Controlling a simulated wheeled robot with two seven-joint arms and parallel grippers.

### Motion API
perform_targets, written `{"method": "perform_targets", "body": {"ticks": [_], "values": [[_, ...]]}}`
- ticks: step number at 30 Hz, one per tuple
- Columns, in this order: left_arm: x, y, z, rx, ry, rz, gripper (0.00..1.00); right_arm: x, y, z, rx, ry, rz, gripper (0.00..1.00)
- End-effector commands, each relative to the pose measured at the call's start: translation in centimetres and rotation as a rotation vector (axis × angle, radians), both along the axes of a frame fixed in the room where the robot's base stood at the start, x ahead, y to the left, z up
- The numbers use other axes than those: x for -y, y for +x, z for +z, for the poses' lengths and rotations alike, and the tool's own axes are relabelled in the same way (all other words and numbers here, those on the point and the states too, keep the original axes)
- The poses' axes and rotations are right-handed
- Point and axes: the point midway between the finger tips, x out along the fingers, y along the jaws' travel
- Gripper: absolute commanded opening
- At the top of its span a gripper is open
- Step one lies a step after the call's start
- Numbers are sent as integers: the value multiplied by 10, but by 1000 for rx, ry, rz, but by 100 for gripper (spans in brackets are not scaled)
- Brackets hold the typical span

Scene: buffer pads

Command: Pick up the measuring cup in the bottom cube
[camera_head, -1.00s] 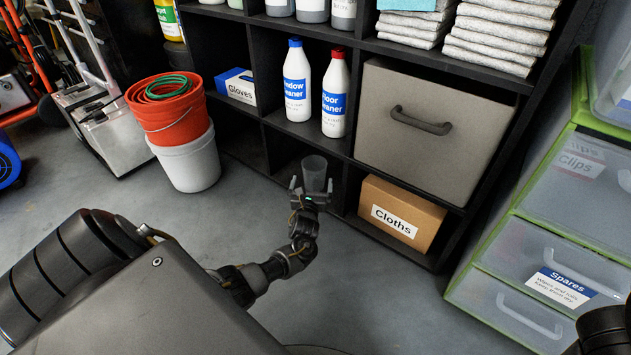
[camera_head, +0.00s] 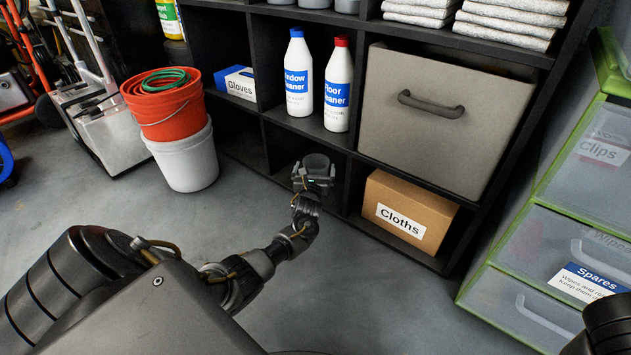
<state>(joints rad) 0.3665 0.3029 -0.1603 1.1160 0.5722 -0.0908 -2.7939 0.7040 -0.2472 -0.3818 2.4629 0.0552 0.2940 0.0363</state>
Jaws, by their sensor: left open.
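The measuring cup (camera_head: 317,161) is a clear, greyish cup in the bottom cube (camera_head: 283,150) of the black shelf, below the two cleaner bottles. Its upper part shows; the lower part is hidden behind my left gripper (camera_head: 313,174). My left gripper is open at the front of that cube, with its fingers on either side of the cup. I cannot tell whether the fingers touch it. My right gripper is out of view; only a dark part of my right arm shows at the lower right edge.
Above stand the window cleaner (camera_head: 298,80) and floor cleaner (camera_head: 337,90) bottles, and a grey drawer bin (camera_head: 430,120). A red bucket (camera_head: 168,118) in a white one stands left. Floor in front is clear.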

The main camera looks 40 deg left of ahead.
Motion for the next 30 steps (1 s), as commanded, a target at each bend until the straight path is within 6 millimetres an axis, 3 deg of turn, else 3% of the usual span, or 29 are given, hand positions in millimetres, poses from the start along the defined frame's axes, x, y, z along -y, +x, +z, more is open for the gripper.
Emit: {"method": "perform_targets", "body": {"ticks": [5,17,30], "values": [[0,0,1,0,0,0,97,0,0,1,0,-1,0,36],[0,0,1,1,1,0,46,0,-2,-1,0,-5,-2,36],[0,0,12,1,2,0,46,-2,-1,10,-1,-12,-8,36]]}}
